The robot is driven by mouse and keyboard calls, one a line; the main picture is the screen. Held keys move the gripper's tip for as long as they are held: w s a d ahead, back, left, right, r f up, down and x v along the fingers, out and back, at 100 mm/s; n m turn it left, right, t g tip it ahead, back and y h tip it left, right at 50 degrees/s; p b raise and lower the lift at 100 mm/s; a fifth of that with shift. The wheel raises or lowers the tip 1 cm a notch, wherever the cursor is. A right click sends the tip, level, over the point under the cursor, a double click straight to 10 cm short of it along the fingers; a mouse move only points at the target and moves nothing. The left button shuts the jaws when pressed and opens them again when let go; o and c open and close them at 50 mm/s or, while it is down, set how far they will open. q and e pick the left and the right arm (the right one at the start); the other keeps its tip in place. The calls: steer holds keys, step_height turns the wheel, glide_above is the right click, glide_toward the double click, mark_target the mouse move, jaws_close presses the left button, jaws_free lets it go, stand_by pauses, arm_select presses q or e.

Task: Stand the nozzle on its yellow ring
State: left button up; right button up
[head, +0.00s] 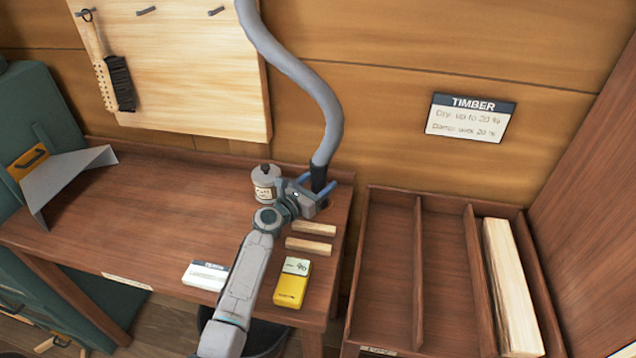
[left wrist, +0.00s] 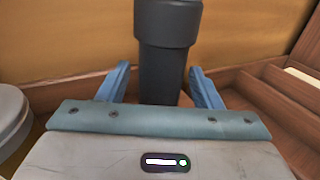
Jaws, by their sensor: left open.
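The nozzle (head: 319,178) is the black end piece of a grey hose (head: 300,72) that hangs down over the right rear of the brown bench (head: 130,215). In the left wrist view the nozzle (left wrist: 167,50) is upright between the two blue fingers. My left gripper (head: 323,181) is open, with one finger on each side of the nozzle; gaps show in the wrist view. The nozzle's lower end is hidden behind my gripper, so I cannot tell whether it touches the bench. No yellow ring is visible. My right gripper is not in view.
A labelled tin (head: 266,184) stands close left of my gripper. Two wood strips (head: 314,228), a yellow meter (head: 291,290) and a white card (head: 205,275) lie in front. A divided rack (head: 390,270) holding a plank (head: 511,285) is at right. The bench's middle left is clear.

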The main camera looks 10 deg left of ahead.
arm_select(q)
steer(key=shift+r, duration=0.2)
steer(key=shift+s+a+p, duration=0.2)
steer(key=shift+s+p, duration=0.1)
steer(key=shift+p, duration=0.05)
steer(key=p+v, duration=0.2)
steer(key=v, duration=0.8)
steer(key=shift+s+a, duration=0.1)
steer(key=shift+s, duration=0.25)
steer(key=shift+s+a, duration=0.15)
steer(key=shift+s, duration=0.1)
